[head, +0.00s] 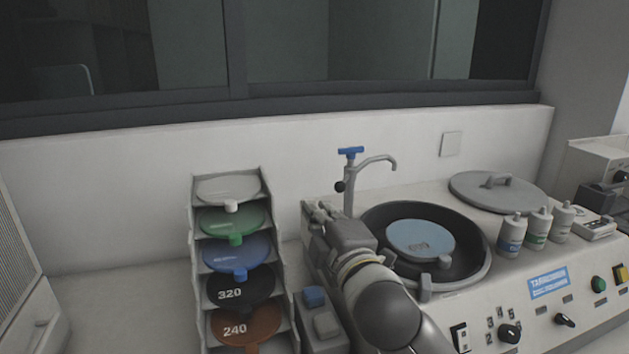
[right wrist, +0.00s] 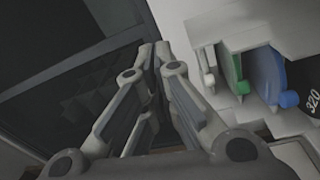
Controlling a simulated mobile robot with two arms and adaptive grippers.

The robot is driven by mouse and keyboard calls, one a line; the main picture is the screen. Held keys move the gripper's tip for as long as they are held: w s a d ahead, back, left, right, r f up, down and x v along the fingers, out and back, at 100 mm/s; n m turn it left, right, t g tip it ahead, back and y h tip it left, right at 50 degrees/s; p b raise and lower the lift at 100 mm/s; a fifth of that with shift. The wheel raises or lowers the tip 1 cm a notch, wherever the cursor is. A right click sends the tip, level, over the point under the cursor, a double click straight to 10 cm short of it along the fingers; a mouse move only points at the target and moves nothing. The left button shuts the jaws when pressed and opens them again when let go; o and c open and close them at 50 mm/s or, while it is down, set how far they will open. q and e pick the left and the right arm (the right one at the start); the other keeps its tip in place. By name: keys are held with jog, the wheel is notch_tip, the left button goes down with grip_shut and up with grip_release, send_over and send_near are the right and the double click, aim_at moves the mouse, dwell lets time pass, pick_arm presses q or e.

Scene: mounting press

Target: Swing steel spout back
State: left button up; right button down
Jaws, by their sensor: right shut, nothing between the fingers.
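The steel spout (head: 376,161) stands behind the polishing bowl (head: 374,222) in the head view. Its upright post carries a blue lever on top and a black knob at the side, and its curved arm points right with the tip hanging down near the bowl's back edge. My right gripper (head: 312,209) is left of the post and lower in the picture, apart from the spout's arm. In the right wrist view its fingers (right wrist: 153,48) are shut and empty. The spout does not show there. The post's base is partly hidden. My left gripper is not in view.
A rack (head: 196,262) of coloured discs stands left of my right gripper. A blue disc (head: 420,239) lies in the bowl. A round lid (head: 497,191), several bottles (head: 537,229) and control knobs are to the right. A wall and window sill close off the back.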

jog(key=r+p+x, duration=0.1)
jog(key=p+x, duration=0.1)
jog(key=x, duration=0.8)
jog(key=d, duration=0.1)
jog(key=d+p, duration=0.1)
jog(key=d, duration=0.1)
jog(key=d+f, duration=0.1)
jog(key=shift+s+d+p, duration=0.15)
jog(key=shift+s+p, duration=0.15)
jog(key=shift+f, duration=0.1)
jog(key=shift+s+d+n+y+p, duration=0.2)
jog(key=shift+d+n+y+p, duration=0.25)
jog(key=shift+p, duration=0.25)
